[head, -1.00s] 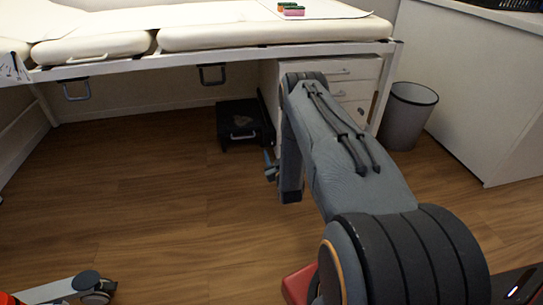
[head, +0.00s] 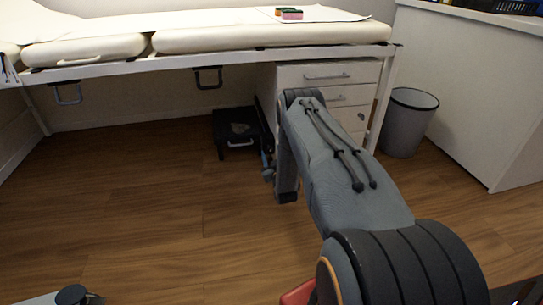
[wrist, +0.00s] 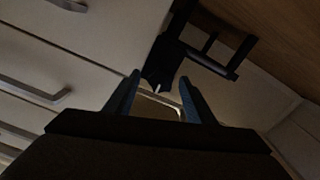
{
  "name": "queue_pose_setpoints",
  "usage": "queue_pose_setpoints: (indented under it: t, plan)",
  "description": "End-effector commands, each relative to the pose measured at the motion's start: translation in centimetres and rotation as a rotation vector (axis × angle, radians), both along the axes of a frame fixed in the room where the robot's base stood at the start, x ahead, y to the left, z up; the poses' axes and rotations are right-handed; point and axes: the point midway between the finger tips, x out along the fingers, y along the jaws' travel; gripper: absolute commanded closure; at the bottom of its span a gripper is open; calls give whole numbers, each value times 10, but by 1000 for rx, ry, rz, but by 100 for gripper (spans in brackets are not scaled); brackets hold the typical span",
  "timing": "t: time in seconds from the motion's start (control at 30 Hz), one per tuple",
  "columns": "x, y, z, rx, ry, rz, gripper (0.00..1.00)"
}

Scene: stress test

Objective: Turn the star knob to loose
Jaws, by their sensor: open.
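I cannot make out a star knob in either view. In the wrist view my gripper (wrist: 159,77) is open, its two dark blue-grey fingers apart with nothing held between them. Beyond the fingertips is a black object with bar-like parts (wrist: 205,58), dark and hard to tell. In the head view my gripper (head: 268,165) shows only as a small part, low beside my forearm, close to a black step-like box (head: 238,128) on the floor. My arm hides part of that area.
A padded couch (head: 270,39) spans the back, with open space beneath. A white drawer unit (head: 325,75) stands behind my arm; its drawers (wrist: 40,85) also show close in the wrist view. A grey bin (head: 408,125) and white cabinet (head: 470,95) stand right. The wooden floor at left is largely clear.

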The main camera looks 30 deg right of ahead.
Motion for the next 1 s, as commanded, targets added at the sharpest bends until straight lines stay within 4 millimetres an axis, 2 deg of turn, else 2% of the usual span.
queue_pose_setpoints:
  t: [0.13,0.3,0.4,0.73,1.0]
  plan:
    - [0,0,0,0,0,0,50]
    - [0,0,0,0,0,0,79]
    - [0,0,0,0,0,0,91]
    - [-1,0,1,-51,14,-1,91]
    - [-1,0,2,-225,64,-1,91]
